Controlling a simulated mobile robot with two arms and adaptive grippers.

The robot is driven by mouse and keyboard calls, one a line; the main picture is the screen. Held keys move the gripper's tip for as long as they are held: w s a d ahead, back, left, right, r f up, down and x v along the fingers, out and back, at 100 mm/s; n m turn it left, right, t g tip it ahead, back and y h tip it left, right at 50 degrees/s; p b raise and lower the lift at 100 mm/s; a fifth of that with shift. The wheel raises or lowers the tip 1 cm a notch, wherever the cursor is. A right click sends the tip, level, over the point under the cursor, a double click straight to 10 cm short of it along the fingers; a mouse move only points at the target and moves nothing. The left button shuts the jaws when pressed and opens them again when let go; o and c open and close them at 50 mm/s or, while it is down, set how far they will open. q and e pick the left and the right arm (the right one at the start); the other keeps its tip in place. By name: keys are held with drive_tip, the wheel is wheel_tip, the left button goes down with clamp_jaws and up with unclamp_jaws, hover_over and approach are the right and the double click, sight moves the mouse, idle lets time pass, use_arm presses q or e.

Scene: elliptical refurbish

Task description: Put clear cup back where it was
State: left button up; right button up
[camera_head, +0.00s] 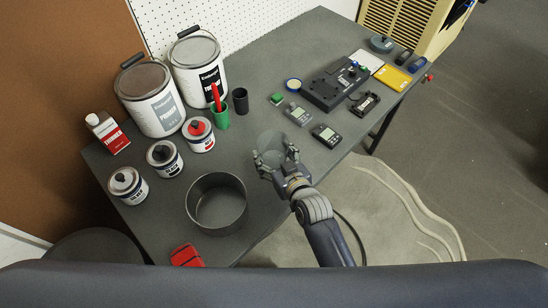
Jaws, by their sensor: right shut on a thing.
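The clear cup (270,143) is a see-through, greyish cup near the middle of the dark table (245,60). My right gripper (276,161) reaches in from the lower right and is shut on the clear cup. Its fingers hide the lower part of the cup, so I cannot tell whether the cup touches the table. My left gripper is not in view.
A large open round container (217,228) stands to the left of my right gripper. Small cans (199,134), a green cup (220,117) and a dark cup (240,101) stand behind. Handheld meters (326,135) lie to the right. A red object (187,256) lies at the front edge.

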drive_tip(key=shift+f, duration=0.7)
drive_tip(key=shift+f, duration=0.15)
drive_tip(key=o, duration=1.1)
drive_tip(key=shift+o, duration=0.2)
